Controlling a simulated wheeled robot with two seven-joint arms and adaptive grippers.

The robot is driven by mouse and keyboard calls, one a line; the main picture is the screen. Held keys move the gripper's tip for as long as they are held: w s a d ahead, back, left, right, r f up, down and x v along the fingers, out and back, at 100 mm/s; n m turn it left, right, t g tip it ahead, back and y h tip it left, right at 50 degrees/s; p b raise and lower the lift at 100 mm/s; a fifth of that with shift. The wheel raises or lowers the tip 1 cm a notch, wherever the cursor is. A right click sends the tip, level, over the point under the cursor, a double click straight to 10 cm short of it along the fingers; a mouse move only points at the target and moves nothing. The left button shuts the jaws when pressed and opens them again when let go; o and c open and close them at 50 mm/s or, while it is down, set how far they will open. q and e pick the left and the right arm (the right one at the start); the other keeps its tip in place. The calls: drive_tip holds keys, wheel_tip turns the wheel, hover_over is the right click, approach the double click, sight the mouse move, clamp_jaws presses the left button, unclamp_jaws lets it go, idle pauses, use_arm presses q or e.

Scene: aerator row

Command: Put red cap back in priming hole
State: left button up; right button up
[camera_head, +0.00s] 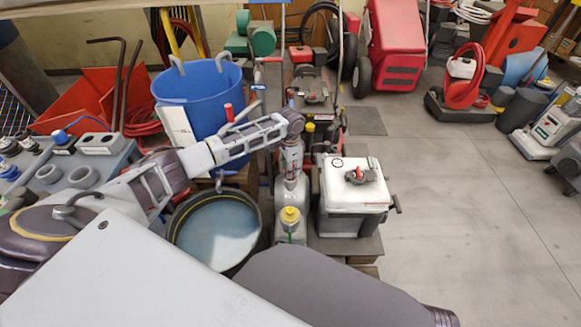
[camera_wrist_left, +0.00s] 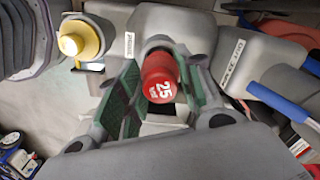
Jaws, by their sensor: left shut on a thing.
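My left gripper (camera_head: 291,172) points down over a grey machine body (camera_head: 291,194) in the head view. In the left wrist view, the green-padded fingers of the gripper (camera_wrist_left: 160,85) are closed around the sides of a red cap (camera_wrist_left: 160,77) with a white "25" on its face. Behind the cap is a light grey body (camera_wrist_left: 195,25) with a short grey neck. I cannot tell whether the cap touches the neck. The priming hole is not clearly visible; cap and gripper cover that area. My right gripper is not in view.
A yellow cap (camera_head: 290,215) stands close in front of the gripper. A white-topped machine (camera_head: 350,185) with a red knob is just right. A round water tub (camera_head: 216,230) and a blue bin (camera_head: 200,95) are left. Open floor (camera_head: 460,210) lies right.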

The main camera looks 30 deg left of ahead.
use_arm(q)
drive_tip(key=shift+f, duration=1.3)
idle(0.4)
drive_tip(key=o, duration=1.1)
drive_tip(key=shift+r, duration=0.15)
drive_tip(key=shift+r, duration=5.85)
